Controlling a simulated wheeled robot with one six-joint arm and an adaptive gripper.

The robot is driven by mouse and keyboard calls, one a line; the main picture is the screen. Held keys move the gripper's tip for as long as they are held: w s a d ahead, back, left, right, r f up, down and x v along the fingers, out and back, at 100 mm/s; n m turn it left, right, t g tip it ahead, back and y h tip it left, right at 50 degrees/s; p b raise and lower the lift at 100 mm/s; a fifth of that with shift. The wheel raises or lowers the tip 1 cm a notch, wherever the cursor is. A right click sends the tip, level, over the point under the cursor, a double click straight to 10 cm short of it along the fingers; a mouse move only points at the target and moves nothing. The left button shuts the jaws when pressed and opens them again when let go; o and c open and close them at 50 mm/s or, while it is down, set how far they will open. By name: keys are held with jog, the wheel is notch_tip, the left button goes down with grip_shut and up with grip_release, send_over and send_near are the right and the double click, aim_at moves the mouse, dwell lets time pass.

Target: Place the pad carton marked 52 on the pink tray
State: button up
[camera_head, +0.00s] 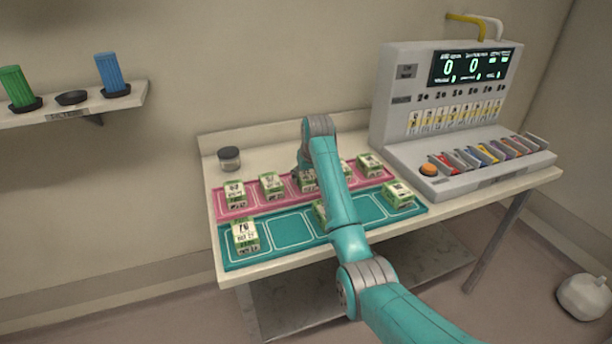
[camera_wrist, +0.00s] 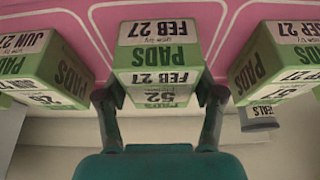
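The pad carton marked 52 (camera_wrist: 155,78) is green and white, with FEB 27 and PADS on it, and is in the middle of the wrist view. My gripper (camera_wrist: 160,97) has one finger on each side of it, the fingertips right against its sides. In the wrist view it is over the pink tray (camera_wrist: 110,18); whether it touches the tray is hidden. In the head view the pink tray (camera_head: 220,213) is the back tray on the table, and my arm partly hides its middle and my gripper.
Similar cartons flank it closely, left (camera_wrist: 50,65) and right (camera_wrist: 275,62). A teal tray (camera_head: 290,232) with several cartons lies in front, with some empty slots. A dark jar (camera_head: 229,158) stands at the back left. A grey console (camera_head: 395,100) stands on the right.

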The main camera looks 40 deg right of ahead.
jog(key=shift+o, duration=0.8)
jog(key=shift+r, duration=0.2)
jog(key=shift+s+r, duration=0.1)
jog(key=shift+r, duration=0.2)
jog(key=v, duration=1)
jog(key=shift+s+a+r, duration=0.1)
jog(key=shift+s+r, duration=0.2)
jog(key=shift+r, duration=0.3)
